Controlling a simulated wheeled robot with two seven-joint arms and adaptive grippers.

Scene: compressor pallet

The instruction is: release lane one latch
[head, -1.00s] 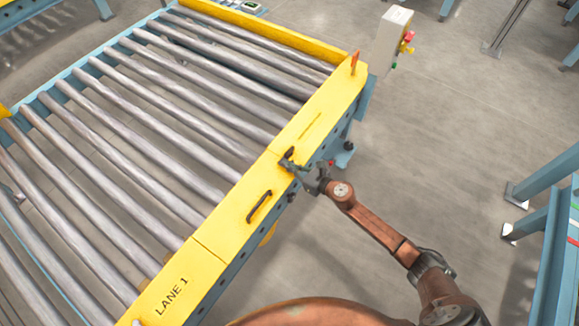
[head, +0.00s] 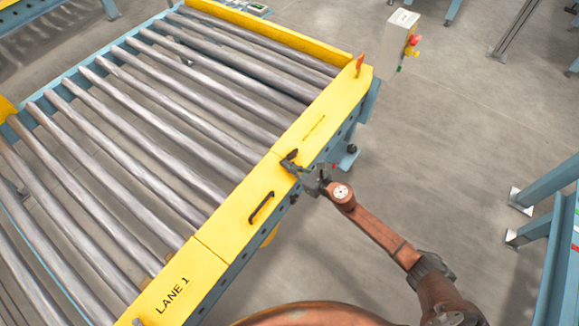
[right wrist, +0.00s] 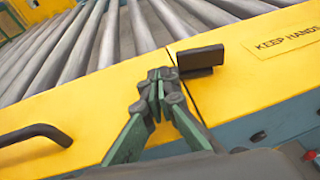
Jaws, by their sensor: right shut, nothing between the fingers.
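The lane 1 conveyor has a yellow side rail (head: 222,228) marked LANE 1. A small dark block, which looks like the latch (head: 289,155), sits on the rail at a seam. In the right wrist view the block (right wrist: 200,60) stands just right of the fingertips, beside the seam. My right gripper (head: 295,168) is over the rail's outer edge, close beside the block. In the wrist view the right gripper (right wrist: 160,80) has its green-and-grey fingers together and empty. I cannot tell whether it touches the block. My left gripper is not in view.
A black handle (head: 261,207) is fixed on the rail nearer me. An orange lever (head: 359,64) stands at the rail's far corner, with a white control box (head: 401,38) beyond. Metal rollers (head: 150,150) fill the conveyor. Blue posts (head: 545,190) stand at right; the floor between is clear.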

